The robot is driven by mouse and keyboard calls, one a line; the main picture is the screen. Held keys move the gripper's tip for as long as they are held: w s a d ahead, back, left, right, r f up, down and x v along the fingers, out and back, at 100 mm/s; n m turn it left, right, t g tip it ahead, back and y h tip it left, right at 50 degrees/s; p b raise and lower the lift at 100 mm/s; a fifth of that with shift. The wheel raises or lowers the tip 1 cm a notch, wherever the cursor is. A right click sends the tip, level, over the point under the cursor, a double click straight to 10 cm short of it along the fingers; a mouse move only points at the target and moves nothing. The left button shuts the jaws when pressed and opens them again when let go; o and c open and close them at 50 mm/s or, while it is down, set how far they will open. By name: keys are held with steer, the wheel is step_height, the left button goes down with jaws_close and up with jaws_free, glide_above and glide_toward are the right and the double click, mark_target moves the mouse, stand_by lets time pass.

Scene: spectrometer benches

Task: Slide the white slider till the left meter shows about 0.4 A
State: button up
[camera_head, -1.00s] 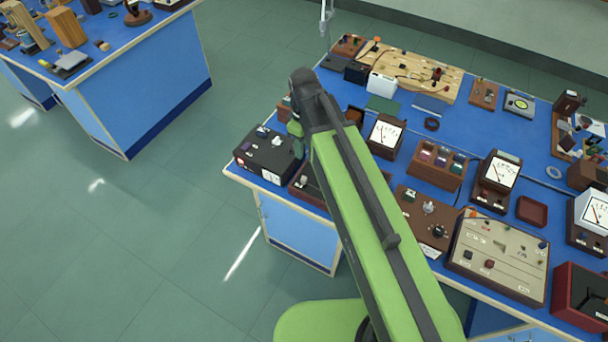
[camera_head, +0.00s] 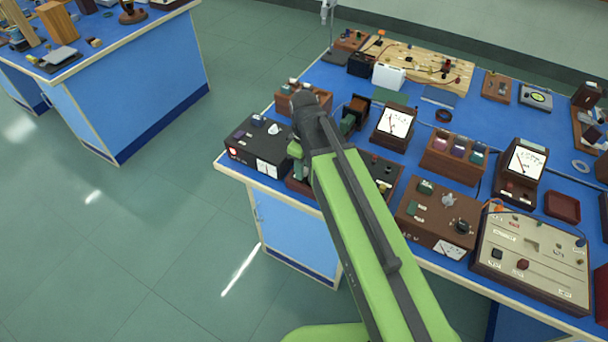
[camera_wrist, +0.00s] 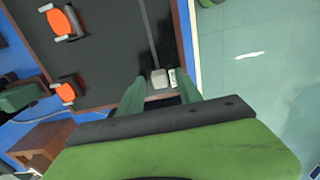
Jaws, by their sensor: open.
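In the wrist view, a small pale slider (camera_wrist: 159,78) sits at the near end of a straight slot in a dark wood-edged panel (camera_wrist: 110,45). My gripper (camera_wrist: 161,85) is open, with its two green fingers on either side of the slider; I cannot tell if they touch it. In the head view my gripper (camera_head: 298,163) is over the bench's front edge, and my arm hides the slider and part of the dark panel (camera_head: 382,172). The left meter (camera_head: 396,123) has a white dial; its reading is too small to tell.
A black box (camera_head: 258,143) stands left of my gripper. A brown box with knobs (camera_head: 437,217) and a beige board (camera_head: 530,250) stand to the right. A second dial meter (camera_head: 524,163) is behind them. Two orange terminals (camera_wrist: 62,22) rise from the panel. Floor lies beyond the bench edge.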

jaws_close()
stand_by(1.4)
